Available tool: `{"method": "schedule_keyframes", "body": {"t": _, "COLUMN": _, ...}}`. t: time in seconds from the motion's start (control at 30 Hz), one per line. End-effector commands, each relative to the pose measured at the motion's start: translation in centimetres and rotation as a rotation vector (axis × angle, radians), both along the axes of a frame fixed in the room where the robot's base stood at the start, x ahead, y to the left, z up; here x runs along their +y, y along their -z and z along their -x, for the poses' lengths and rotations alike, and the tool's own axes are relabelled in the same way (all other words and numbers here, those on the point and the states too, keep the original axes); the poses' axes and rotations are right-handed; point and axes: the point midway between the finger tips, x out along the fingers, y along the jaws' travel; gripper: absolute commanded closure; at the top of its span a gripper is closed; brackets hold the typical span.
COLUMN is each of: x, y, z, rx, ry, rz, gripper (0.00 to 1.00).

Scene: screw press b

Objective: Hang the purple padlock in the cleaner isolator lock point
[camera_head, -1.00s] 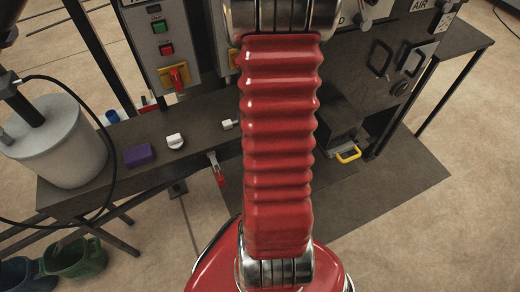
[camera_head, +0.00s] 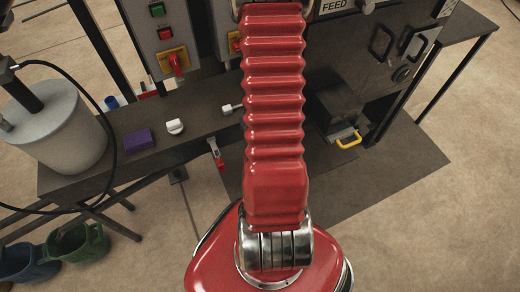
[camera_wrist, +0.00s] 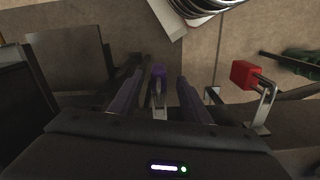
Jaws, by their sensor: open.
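My gripper (camera_wrist: 160,79) is open in the wrist view, one dark finger on each side of a small purple body (camera_wrist: 158,71) with a pale metal piece below it. This looks like the purple padlock; whether it hangs on anything, or touches a finger, I cannot tell. In the head view my gripper is hidden by my red arm. Isolators with red handles on yellow plates (camera_head: 174,61) are on grey panels at the top left; a second (camera_head: 234,41) is partly covered. I cannot read which is the cleaner's.
A flat purple block (camera_head: 138,140) and a white knob-like piece (camera_head: 175,126) lie on the dark bench beside a grey drum (camera_head: 62,135). A red piece (camera_head: 220,160) hangs at the bench edge. The wrist view shows a red block (camera_wrist: 243,74) on a metal bracket.

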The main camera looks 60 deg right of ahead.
Motion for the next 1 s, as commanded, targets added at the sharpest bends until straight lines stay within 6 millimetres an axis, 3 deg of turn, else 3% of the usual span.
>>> {"method": "schedule_keyframes", "body": {"t": 0.4, "x": 0.0, "y": 3.8, "z": 0.0, "rx": 0.001, "ry": 0.000, "rz": -0.001, "gripper": 0.57}}
{"method": "schedule_keyframes", "body": {"t": 0.8, "x": 0.0, "y": 4.2, "z": 0.0, "rx": -0.001, "ry": 0.001, "rz": 0.001, "gripper": 0.57}}
{"method": "schedule_keyframes", "body": {"t": 1.0, "x": 0.0, "y": 4.2, "z": 0.0, "rx": -0.001, "ry": 0.000, "rz": 0.001, "gripper": 0.70}}
